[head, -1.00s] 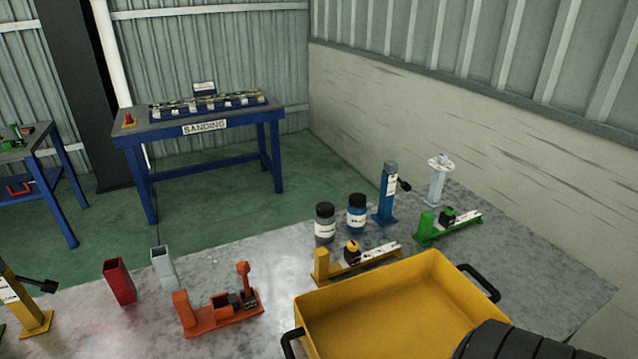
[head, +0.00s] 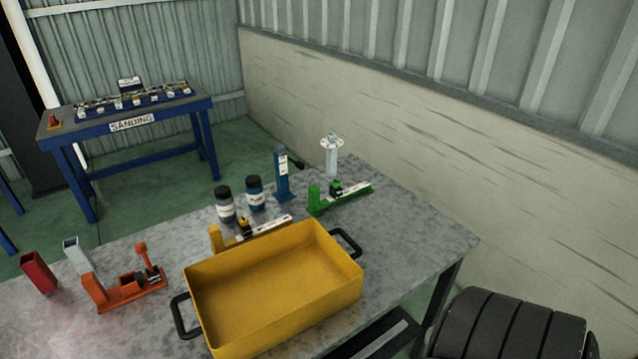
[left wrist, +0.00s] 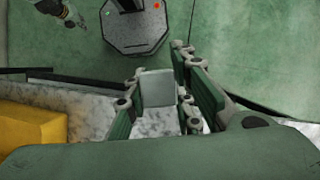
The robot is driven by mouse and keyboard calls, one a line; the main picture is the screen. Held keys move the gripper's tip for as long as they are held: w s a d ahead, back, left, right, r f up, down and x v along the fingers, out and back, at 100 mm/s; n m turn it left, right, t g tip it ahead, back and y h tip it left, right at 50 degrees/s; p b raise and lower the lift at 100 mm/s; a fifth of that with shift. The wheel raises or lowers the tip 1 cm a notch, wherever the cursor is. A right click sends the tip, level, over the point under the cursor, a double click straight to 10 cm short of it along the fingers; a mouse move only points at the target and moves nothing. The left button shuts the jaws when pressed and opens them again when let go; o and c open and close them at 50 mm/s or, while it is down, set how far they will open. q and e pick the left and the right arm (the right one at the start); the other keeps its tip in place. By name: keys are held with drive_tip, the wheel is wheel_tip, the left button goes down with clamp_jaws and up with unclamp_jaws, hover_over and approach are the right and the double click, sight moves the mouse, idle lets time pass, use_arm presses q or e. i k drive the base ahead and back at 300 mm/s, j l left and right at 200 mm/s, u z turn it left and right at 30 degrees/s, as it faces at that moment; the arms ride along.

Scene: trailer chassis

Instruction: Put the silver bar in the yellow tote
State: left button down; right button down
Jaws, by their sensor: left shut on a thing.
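The yellow tote (head: 345,272) stands on the grey metal table in the head view, with black handles at both ends. Its visible floor is empty. Part of a yellow thing, likely the tote, shows at the left of the left wrist view (left wrist: 30,130). My left gripper (left wrist: 165,98) is shut on a light grey square-ended piece, the silver bar (left wrist: 157,88), seen between its fingers. The left gripper is outside the head view. What looks like my right gripper (left wrist: 66,12) is small at the top left of the left wrist view; its jaws are unclear.
A red tube (head: 39,273), a grey tube (head: 78,256) and an orange clamp (head: 125,290) stand left of the tote. A yellow clamp (head: 216,239), two jars (head: 225,208), a blue post (head: 282,175) and a green clamp (head: 318,202) stand behind it. Table (head: 410,235) right of the tote is clear.

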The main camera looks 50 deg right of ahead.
sight(280, 284)
drive_tip(key=l+z, duration=0.25)
drive_tip(key=l, duration=1.2)
drive_tip(key=i+l+z, duration=0.15)
drive_tip(key=i+l, duration=0.25)
drive_tip(key=i, duration=0.2)
